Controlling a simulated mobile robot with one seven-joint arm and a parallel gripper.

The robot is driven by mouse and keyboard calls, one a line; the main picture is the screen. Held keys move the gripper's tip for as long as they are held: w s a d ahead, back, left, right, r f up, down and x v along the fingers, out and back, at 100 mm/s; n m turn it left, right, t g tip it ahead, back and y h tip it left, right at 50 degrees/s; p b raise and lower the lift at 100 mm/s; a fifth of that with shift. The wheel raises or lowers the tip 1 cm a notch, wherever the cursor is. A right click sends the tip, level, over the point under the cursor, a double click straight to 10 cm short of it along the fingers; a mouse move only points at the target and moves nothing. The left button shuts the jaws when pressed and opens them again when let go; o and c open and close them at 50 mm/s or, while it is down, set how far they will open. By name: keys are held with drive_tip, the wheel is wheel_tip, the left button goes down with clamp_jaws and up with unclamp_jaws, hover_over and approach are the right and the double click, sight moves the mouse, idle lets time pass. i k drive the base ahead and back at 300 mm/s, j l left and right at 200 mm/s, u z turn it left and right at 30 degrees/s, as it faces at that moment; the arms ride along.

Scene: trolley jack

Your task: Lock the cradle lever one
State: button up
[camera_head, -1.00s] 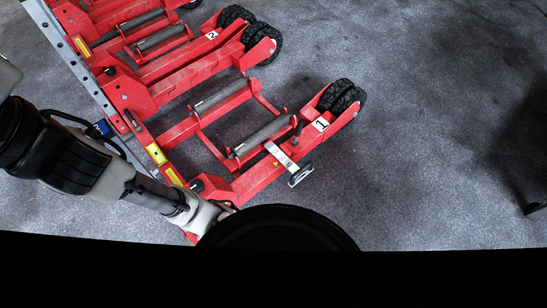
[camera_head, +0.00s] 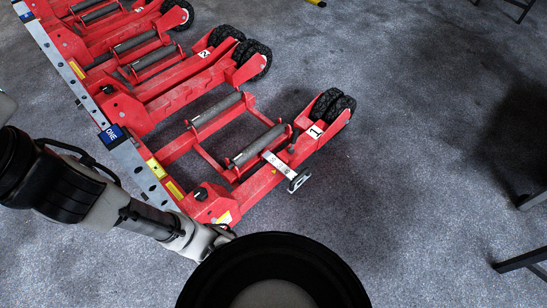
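Cradle one is the red frame with two grey rollers and a white "1" label (camera_head: 316,130), nearest on the right side of the trolley jack. Its lever (camera_head: 279,165) is a flat silver bar lying across the red side beam, with a dark-rimmed handle end (camera_head: 299,180) sticking out over the floor. I cannot tell from here whether it is locked. My arm reaches in from the left, and its wrist is below the cradle's near left corner. My gripper's fingers are hidden behind the black round shape at the bottom, well apart from the lever.
A grey rail (camera_head: 123,152) with a blue "ONE" tag (camera_head: 111,134) runs along the jack's left side. A second cradle with a "2" label (camera_head: 203,54) lies behind the first. Dark legs (camera_head: 524,262) stand at the right edge. The floor right of cradle one is clear.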

sight(295, 134)
drive_tip(key=i+j+z, duration=0.15)
drive_tip(key=i, duration=0.35)
drive_tip(key=i+j+z, duration=0.15)
drive_tip(key=i, duration=0.35)
